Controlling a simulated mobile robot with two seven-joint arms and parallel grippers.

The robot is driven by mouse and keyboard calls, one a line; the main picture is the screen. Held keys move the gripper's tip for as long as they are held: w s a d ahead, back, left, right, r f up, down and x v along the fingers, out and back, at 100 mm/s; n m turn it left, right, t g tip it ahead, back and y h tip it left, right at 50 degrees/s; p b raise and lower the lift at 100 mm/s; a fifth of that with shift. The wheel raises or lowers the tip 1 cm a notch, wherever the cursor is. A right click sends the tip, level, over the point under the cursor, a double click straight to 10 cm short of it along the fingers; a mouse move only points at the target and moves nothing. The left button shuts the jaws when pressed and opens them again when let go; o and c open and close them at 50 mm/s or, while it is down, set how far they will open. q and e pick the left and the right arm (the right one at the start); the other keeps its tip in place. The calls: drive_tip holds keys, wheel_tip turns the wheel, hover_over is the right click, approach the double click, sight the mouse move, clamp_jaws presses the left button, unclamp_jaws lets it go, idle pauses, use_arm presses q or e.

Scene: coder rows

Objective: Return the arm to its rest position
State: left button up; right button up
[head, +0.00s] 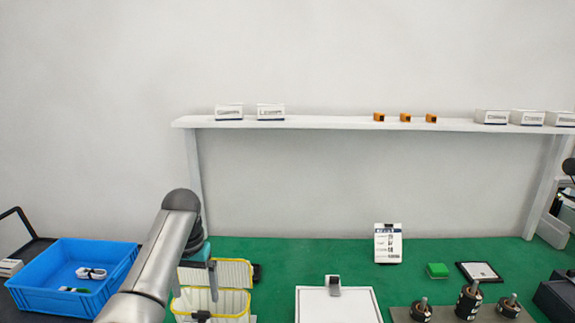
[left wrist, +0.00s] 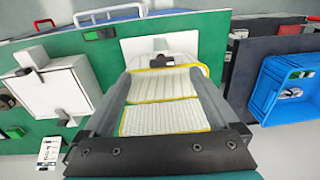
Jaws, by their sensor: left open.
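My left arm comes in from the lower left in the head view, and its left gripper (head: 200,280) hangs down over yellow-rimmed white ribbed bins (head: 235,300). In the left wrist view the two fingers of the left gripper (left wrist: 155,88) stand wide apart with nothing held between them. The bins (left wrist: 160,88) show beyond the gap between the fingers. The arm partly hides the bins in the head view. My right gripper is not in view.
A blue crate (head: 60,300) with small items stands at left. A white shelf (head: 345,122) spans behind.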

use_arm(q)
drive_tip(key=s+d+f+m+t, duration=0.1)
drive_tip(key=s+f, duration=0.5)
drive_tip(key=s, duration=0.3)
drive_tip(key=s+d+f+t, duration=0.1)
drive_tip(key=s+f, duration=0.6)
drive_tip(key=s, duration=0.1)
drive_tip(key=s+d+r+t, duration=0.1)
drive_tip(key=s+r, duration=0.1)
drive_tip(key=s, duration=0.7)
drive_tip(key=s+d+r, duration=0.1)
drive_tip(key=s+r, duration=0.1)
drive_tip(key=s, duration=0.6)
wheel_tip(320, 180, down, 28)
drive_tip(key=s+g+b, duration=0.1)
drive_tip(key=b, duration=0.6)
drive_tip(key=s+a+f+b, duration=0.1)
drive_tip(key=s+f+b, duration=0.2)
drive_tip(key=s+f, duration=0.5)
drive_tip(key=s+a+f+g+b, duration=0.1)
drive_tip(key=s+f+b, duration=0.3)
drive_tip(key=s+f, duration=0.4)
wheel_tip(320, 180, down, 6)
drive_tip(key=shift+s+a+r+m, duration=0.1)
drive_tip(key=shift+s+a+m, duration=0.1)
drive_tip(key=shift+a+m, duration=0.2)
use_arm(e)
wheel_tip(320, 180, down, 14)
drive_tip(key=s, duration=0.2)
